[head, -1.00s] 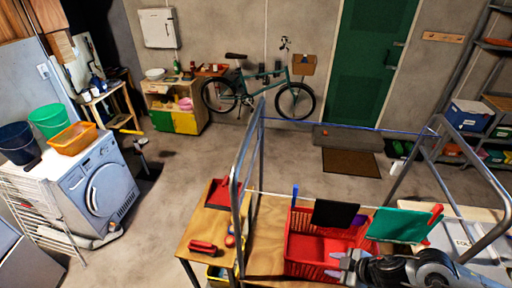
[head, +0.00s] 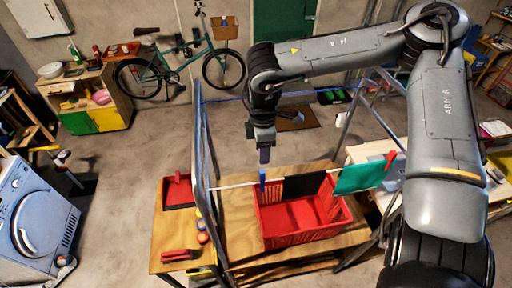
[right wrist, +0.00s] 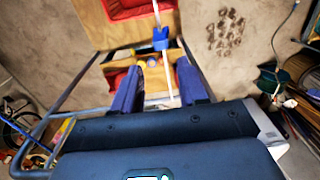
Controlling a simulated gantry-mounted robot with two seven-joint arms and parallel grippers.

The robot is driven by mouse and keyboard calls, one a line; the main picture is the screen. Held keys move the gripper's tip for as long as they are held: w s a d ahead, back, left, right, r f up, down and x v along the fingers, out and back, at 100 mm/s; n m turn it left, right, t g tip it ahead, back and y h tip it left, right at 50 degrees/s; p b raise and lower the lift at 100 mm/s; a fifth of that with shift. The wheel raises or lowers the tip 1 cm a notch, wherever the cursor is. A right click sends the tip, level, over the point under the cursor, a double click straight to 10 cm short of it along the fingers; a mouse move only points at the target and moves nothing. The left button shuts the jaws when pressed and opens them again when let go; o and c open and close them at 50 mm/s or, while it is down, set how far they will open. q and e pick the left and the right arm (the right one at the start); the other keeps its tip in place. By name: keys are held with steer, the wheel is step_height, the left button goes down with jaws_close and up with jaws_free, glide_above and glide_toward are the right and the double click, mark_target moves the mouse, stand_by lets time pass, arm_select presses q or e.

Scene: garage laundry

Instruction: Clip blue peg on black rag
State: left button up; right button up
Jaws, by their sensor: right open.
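The blue peg (head: 263,180) sits on the white line, left of the black rag (head: 303,186) and apart from it. The black rag hangs over the same line above a red basket. My right gripper (head: 264,154) points down just above the blue peg, open and empty. In the right wrist view its two purple-blue fingers (right wrist: 160,88) are spread on either side of the line, and the blue peg (right wrist: 161,38) shows beyond them, not between them. I cannot make out the black rag in the wrist view. My left gripper is not in view.
A green cloth (head: 360,178) hangs right of the black rag with a red peg (head: 391,160) at its right end. The red basket (head: 300,238) stands below on a wooden table (head: 236,236). The metal rack's frame (head: 200,160) rises left of the peg.

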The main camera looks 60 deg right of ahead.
mark_target(262, 172)
steer(key=shift+s+f+b, duration=0.1)
steer(key=shift+f+b, duration=0.2)
steer(key=shift+f, duration=0.65)
step_height(262, 172, down, 7)
steer(key=b, duration=0.5)
steer(key=shift+a, duration=0.1)
steer(key=shift+f+b, duration=0.9)
steer(key=shift+f, duration=0.05)
jaws_close()
steer(key=shift+r, duration=0.1)
steer(key=shift+r, duration=0.1)
